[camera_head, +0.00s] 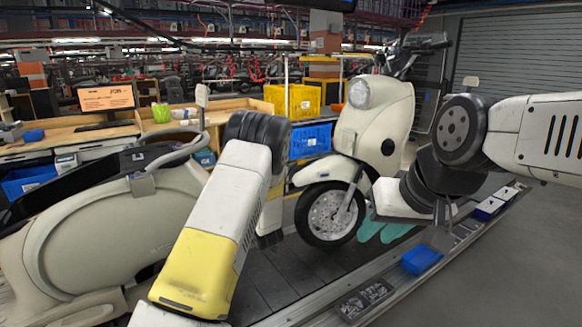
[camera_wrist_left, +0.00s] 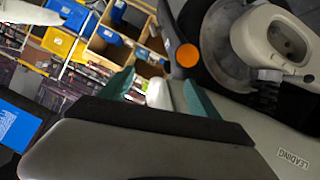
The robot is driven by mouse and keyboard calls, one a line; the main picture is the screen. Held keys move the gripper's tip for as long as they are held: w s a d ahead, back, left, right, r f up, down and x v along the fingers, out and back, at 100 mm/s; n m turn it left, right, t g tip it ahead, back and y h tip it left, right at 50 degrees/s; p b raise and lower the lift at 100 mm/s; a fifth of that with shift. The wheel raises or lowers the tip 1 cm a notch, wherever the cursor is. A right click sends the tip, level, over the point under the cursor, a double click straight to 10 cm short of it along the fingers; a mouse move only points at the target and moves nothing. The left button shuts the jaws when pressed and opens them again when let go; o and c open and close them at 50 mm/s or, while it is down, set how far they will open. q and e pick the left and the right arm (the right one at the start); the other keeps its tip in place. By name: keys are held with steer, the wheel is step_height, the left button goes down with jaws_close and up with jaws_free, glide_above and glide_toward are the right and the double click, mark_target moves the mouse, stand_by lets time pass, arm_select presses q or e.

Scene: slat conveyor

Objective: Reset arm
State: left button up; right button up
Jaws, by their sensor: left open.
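My right arm comes in from the right in the head view. Its gripper (camera_head: 386,230) has teal fingers that point down and look apart and empty, low beside the front wheel of the cream scooter (camera_head: 365,128). My left arm stands bent in the middle of the head view, and its gripper is hidden there. In the left wrist view the left gripper (camera_wrist_left: 160,84) shows two teal fingers spread wide. A small pale shape shows between them, and I cannot tell what it is. The fingers hold nothing that I can make out.
A second cream scooter body (camera_head: 115,235) fills the left foreground. The slat conveyor (camera_head: 285,285) runs underneath, with a small blue bin (camera_head: 422,260) on its right edge. Yellow crates (camera_head: 292,101) and a blue crate (camera_head: 310,141) stand behind. Grey floor is free at the right.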

arm_select(q)
steer(key=s+d+r+m+g+h, duration=0.1)
steer(key=s+d+r+m+h, duration=0.2)
steer(key=s+r, duration=0.75)
steer(key=s+d+r+m+g+h, duration=0.25)
steer(key=s+r+h, duration=0.4)
steer(key=r, duration=0.65)
steer(key=s+a+r+m+g, duration=0.1)
steer(key=s+r+m, duration=0.1)
steer(key=s, duration=1.1)
steer(key=s+a+r+m+g+y, duration=0.1)
steer(key=s+m, duration=0.1)
steer(key=s, duration=1.1)
steer(key=shift+r, duration=0.4)
steer(key=shift+c, duration=0.4)
